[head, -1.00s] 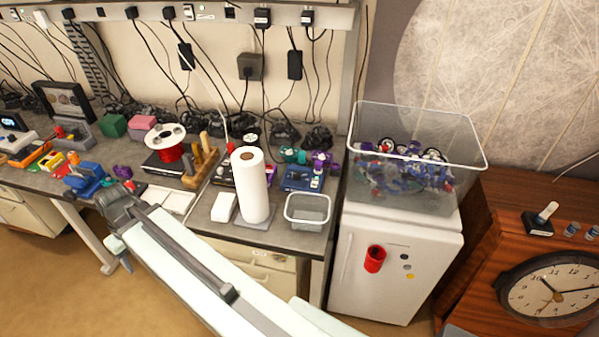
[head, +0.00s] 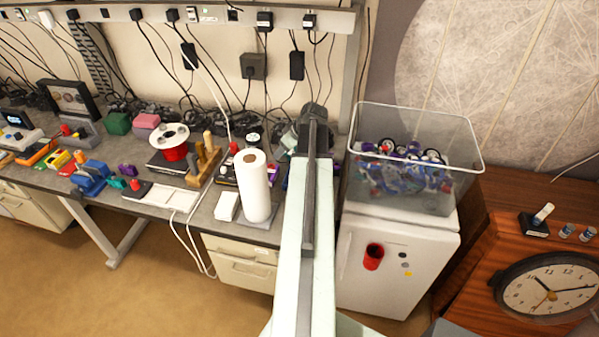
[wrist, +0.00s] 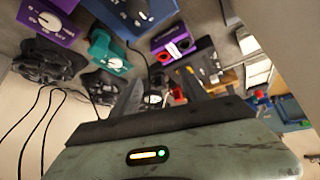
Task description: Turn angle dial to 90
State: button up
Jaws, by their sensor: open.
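My gripper (head: 313,118) is over the back right of the workbench in the head view, in front of the wall. In the wrist view my gripper (wrist: 162,85) is open, its two dark fingers apart with nothing held between them. Beyond the fingers, the wrist view shows small boxes with round dials: a purple box with a white dial (wrist: 48,18), a teal box with a white dial (wrist: 108,50) and a blue box with white parts (wrist: 130,12). I cannot read which one is the angle dial. In the head view my arm largely hides these boxes.
A paper towel roll (head: 254,185) stands left of my arm, beside a small white box (head: 227,206). A clear bin (head: 415,190) of parts sits on a white fridge (head: 395,265) to the right. Dark adapters (wrist: 45,62) and cables lie near the dial boxes.

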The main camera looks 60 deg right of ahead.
jog(key=s+f+g, duration=0.2)
jog(key=s, duration=0.7)
jog(key=shift+y, duration=0.4)
jog(key=b+x, duration=0.7)
jog(key=x, duration=0.1)
jog(key=shift+w+d, duration=0.1)
jog(key=shift+d, duration=0.2)
jog(key=shift+r, duration=0.1)
grip_shut()
